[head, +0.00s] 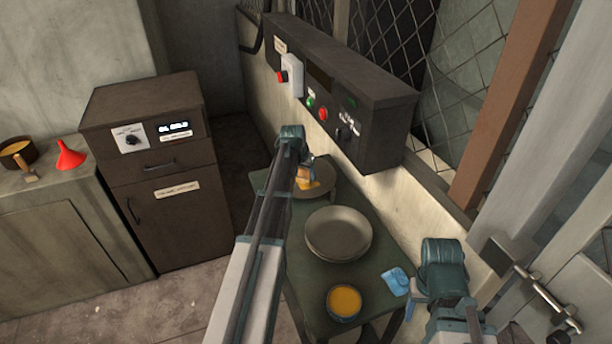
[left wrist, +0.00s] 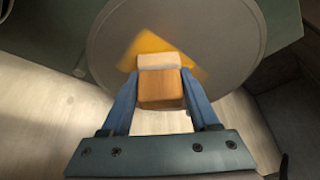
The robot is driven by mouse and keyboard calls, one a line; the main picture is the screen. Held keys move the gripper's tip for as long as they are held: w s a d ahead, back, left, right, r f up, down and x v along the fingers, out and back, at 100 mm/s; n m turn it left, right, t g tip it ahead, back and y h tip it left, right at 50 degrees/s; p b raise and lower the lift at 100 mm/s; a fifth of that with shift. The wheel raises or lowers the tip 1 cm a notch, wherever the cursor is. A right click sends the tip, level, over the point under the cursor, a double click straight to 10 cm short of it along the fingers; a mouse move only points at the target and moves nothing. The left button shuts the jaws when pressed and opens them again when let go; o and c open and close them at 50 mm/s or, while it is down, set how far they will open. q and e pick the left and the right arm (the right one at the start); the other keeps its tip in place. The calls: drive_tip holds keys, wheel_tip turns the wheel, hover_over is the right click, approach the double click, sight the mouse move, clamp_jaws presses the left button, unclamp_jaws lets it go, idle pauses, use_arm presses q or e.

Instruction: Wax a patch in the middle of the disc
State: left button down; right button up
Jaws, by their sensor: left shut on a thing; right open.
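The grey disc (head: 324,180) is at the back of the green table, and it fills much of the left wrist view (left wrist: 225,35). A blurred yellow patch (left wrist: 145,48) shows on it. My left gripper (head: 304,170) is above the disc's near-left part, shut on a wooden block with a pale band, the applicator (left wrist: 160,92). The applicator hides part of the patch; I cannot tell whether it touches the disc. A bowl of yellow wax (head: 344,301) stands at the table's front.
Stacked grey plates (head: 338,233) and a blue cloth (head: 396,282) lie on the table (head: 298,278). A control box (head: 345,95) with red and green buttons hangs behind. A brown cabinet (head: 165,205) stands left, next to a bench with a red funnel (head: 70,156).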

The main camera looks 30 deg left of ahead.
use_arm(q)
drive_tip(key=shift+w+a+f, duration=0.1)
drive_tip(key=shift+w+a, duration=1.1)
drive_tip(key=shift+a, duration=0.2)
drive_tip(key=shift+a, duration=0.1)
drive_tip(key=shift+w+a, duration=1.25)
drive_tip(key=shift+a, duration=0.15)
drive_tip(key=shift+w, duration=0.1)
drive_tip(key=shift+w+a, duration=0.55)
drive_tip(key=shift+a, duration=0.2)
drive_tip(key=shift+w+a, duration=0.55)
drive_tip(key=shift+a, duration=0.15)
drive_tip(key=shift+w+d, duration=0.5)
drive_tip(key=shift+w, duration=0.1)
drive_tip(key=shift+s+d, duration=1.3)
drive_tip(key=shift+d, duration=0.2)
drive_tip(key=shift+d, duration=0.1)
drive_tip(key=shift+s+d, duration=1.2)
drive_tip(key=shift+d, duration=0.15)
